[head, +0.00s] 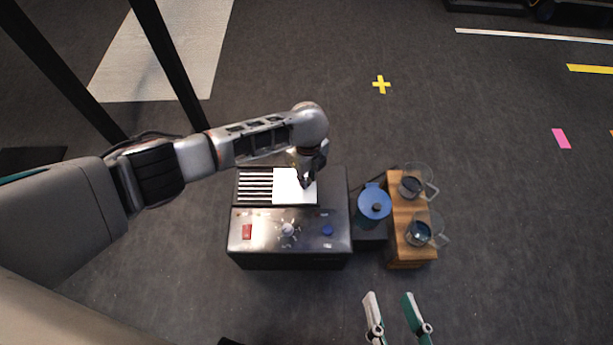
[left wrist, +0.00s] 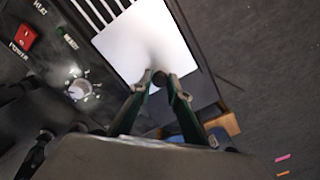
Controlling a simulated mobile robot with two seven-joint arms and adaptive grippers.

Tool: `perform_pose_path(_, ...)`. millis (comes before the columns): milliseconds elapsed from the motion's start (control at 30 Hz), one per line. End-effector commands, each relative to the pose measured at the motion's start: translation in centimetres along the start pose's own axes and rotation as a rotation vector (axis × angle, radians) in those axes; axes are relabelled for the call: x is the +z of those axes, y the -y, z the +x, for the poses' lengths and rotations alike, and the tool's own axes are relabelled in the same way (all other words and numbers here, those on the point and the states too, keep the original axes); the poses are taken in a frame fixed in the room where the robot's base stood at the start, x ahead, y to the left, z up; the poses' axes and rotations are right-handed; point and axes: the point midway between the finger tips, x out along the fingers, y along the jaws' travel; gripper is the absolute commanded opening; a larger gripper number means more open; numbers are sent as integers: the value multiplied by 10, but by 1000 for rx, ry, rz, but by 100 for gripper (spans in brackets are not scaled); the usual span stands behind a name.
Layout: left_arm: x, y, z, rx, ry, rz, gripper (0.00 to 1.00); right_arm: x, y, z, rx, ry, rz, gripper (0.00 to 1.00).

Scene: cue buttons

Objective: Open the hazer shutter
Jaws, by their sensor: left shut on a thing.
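The hazer (head: 290,255) is a black box with a metal front panel on the dark floor. Its top has a row of light and dark slats (head: 254,187) on the left, and a white shutter plate (head: 283,184) covers the right part. The plate also shows in the left wrist view (left wrist: 135,40). My left gripper (head: 306,182) is down at the plate's right side, shut on a small dark knob (left wrist: 159,79) that its fingers partly hide. My right gripper (head: 391,300) is open and empty at the bottom of the head view, apart from the hazer.
The front panel carries a red power switch (head: 247,232), a dial (head: 288,229) and a blue button (head: 327,230). A blue-lidded jug (head: 374,203) stands right of the hazer. Beside it, a wooden stand (head: 396,225) holds two glass cups.

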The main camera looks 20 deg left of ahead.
Motion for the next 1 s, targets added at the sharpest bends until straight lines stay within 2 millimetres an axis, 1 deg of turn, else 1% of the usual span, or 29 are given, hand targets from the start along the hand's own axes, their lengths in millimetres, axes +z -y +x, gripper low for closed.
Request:
perform_pose_path(33, 0, -2, 2, 3, 0, 1, 0, 0, 0, 0, 0, 1, 1, 40)
perform_pose_path(67, 0, -2, 2, 4, 0, 1, 20, 0, 0, 0, 0, 1, 2, 40)
perform_pose_path(100, 0, -2, 2, 3, 0, 1, 30, 0, 0, 0, 0, 0, 2, 40)
perform_pose_path(133, 0, -2, 2, 3, 0, 1, 34, 0, 0, 0, 0, 0, 2, 40)
perform_pose_path(467, 0, -1, 0, 1, -1, 0, 34, 0, 0, 0, 2, 0, 6, 40)
perform_pose_path(600, 0, 0, -7, 0, -2, 1, 34, 0, 0, 0, 2, 0, 4, 40)
perform_pose_path(667, 0, 0, -14, -1, -3, 1, 34, 0, 0, 0, 1, 0, 3, 40)
perform_pose_path(767, 0, 0, -30, -2, -2, 2, 34, 0, 0, 0, 1, 0, 2, 40)
perform_pose_path(1000, 0, 0, -80, -2, 0, 2, 34, 0, 0, 0, 1, 0, 1, 40)
